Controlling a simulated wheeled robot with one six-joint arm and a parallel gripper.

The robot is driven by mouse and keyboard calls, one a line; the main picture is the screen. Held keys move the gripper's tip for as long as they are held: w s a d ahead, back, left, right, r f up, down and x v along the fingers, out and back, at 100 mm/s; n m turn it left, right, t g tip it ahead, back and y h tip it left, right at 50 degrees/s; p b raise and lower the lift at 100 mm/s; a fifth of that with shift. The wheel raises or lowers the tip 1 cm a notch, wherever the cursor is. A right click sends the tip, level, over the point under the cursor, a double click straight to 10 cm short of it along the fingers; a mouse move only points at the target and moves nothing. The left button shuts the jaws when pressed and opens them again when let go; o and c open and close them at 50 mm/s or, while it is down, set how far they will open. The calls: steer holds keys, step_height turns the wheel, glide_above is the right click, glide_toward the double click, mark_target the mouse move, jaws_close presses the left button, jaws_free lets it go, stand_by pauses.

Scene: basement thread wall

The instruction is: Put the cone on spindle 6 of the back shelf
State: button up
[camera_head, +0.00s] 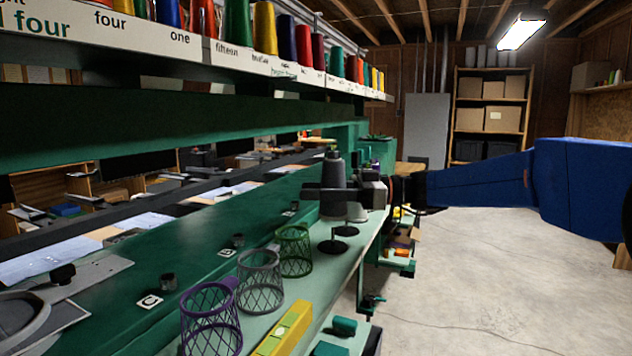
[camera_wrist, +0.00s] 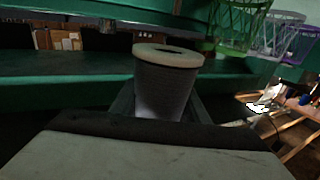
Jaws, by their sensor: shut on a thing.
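My gripper (camera_head: 340,194) is shut on a dark grey cone (camera_head: 333,168), held upright above the green bench ledge. In the wrist view the cone (camera_wrist: 163,88) sits between the two fingers, its pale round end towards the camera. I cannot read a label for spindle 6, and I cannot tell which shelf is the back shelf. Dark round bases (camera_head: 333,246) stand on the ledge below the gripper.
Purple (camera_head: 211,322), grey (camera_head: 260,281) and green (camera_head: 295,251) mesh baskets stand along the ledge. A yellow level (camera_head: 285,331) lies at the front. A green beam (camera_head: 150,130) runs below the high shelf. The concrete floor at right is mostly clear.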

steer(key=shift+f, duration=3.15)
steer(key=shift+f, duration=0.3)
steer(key=o, duration=1.2)
steer(key=shift+o, duration=0.2)
steer(key=shift+d, duration=0.1)
